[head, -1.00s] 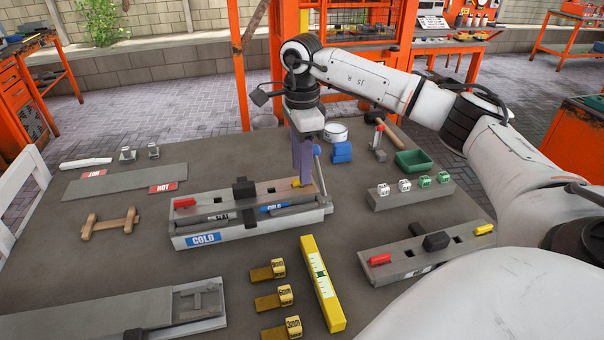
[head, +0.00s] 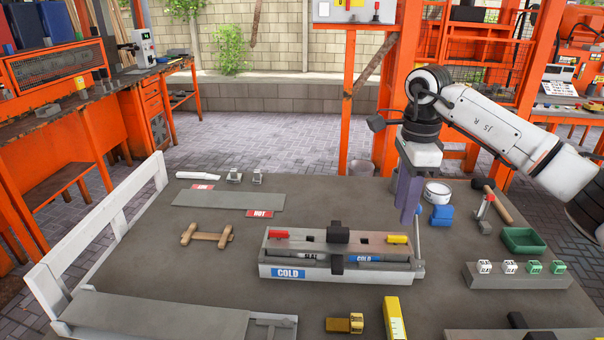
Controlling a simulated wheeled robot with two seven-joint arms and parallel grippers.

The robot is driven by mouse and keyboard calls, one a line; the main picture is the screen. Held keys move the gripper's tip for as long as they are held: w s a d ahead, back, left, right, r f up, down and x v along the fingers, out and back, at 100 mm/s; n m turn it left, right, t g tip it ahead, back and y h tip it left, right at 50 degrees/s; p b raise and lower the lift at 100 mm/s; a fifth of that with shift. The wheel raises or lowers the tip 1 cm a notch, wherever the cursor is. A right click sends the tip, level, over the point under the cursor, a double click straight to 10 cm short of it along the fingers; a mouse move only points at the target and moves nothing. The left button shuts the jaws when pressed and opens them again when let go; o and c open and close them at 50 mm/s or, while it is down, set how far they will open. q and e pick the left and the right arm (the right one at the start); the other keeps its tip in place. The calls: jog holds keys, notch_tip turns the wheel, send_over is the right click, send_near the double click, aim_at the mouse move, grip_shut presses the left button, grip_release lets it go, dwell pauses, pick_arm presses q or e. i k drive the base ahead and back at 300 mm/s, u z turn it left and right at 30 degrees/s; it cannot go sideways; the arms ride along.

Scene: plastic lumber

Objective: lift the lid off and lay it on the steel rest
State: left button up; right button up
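A grey box (head: 297,271) with a blue COLD label stands in the middle of the table. A grey lid-like slab (head: 300,246) with a black block (head: 338,235), a red piece at left and a yellow piece (head: 397,239) at right lies along its top. Dark and blue labelled bars show along the front of the box. My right gripper (head: 407,218) points down with its fingertips just above or behind the yellow end. I cannot see whether it touches anything, and its fingers overlap. A flat grey plate (head: 235,199), possibly the steel rest, lies behind left between HOT labels. My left gripper is out of view.
A wooden piece (head: 206,235) lies left of the box. A grey tray (head: 170,318) is at front left, and a yellow level (head: 394,318) at front. A blue object (head: 441,215), green bin (head: 523,240) and a block with several cubes (head: 508,277) stand right.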

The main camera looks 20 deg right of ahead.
aim_at(332, 239)
jog(key=k, duration=1)
